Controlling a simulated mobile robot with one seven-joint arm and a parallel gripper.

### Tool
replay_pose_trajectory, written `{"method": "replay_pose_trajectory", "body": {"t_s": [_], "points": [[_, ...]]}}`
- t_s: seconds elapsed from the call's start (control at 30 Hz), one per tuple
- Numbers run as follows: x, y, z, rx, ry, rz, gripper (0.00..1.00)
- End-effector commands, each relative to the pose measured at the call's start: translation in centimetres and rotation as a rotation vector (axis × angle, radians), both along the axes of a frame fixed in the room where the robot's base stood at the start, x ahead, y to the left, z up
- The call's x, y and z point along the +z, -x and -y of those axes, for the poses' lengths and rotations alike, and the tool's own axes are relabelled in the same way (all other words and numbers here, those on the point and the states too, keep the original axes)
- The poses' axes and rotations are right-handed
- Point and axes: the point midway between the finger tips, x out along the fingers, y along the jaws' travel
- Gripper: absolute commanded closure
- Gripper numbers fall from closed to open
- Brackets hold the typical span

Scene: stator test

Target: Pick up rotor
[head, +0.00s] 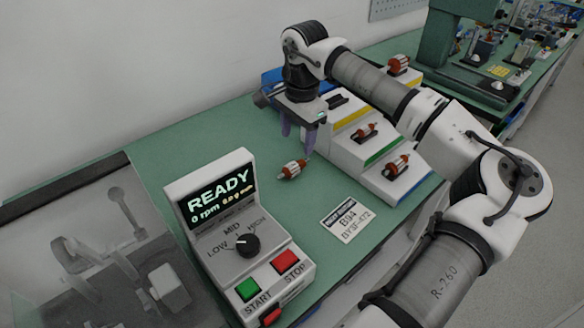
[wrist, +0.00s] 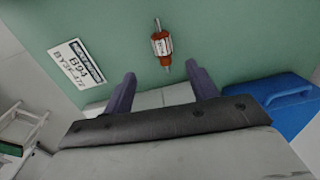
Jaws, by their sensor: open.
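A rotor (head: 293,169) with an orange-red and silver body and a thin shaft lies on the green bench top, left of the white stepped rack. It also shows in the wrist view (wrist: 162,45), lying beyond the fingertips. My gripper (head: 299,142) is above the bench and close to this rotor, with its purple fingers pointing down. In the wrist view my gripper (wrist: 160,76) has its two fingers spread, with nothing between them.
The stepped rack (head: 345,150) with coloured strips stands right of the gripper. A control box (head: 240,225) reading READY stands front left. A label card (head: 347,220) lies near the front edge. A blue bin (wrist: 290,105) is behind. Bench around the loose rotor is clear.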

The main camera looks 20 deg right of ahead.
Motion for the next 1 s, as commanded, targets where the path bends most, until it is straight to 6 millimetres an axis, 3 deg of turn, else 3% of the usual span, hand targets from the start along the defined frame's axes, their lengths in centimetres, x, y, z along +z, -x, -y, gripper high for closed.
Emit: {"method": "replay_pose_trajectory", "body": {"t_s": [0.2, 0.47, 0.7, 1.0], "points": [[-3.7, -0.3, -0.1, 0.000, -0.002, 0.000, 0.42], [-5.6, -0.5, -0.5, 0.000, -0.002, 0.000, 0.42], [-9.0, -0.8, -1.0, 0.000, -0.002, -0.001, 0.42], [-10.0, -0.9, -1.0, 0.000, 0.000, 0.001, 0.42]]}}
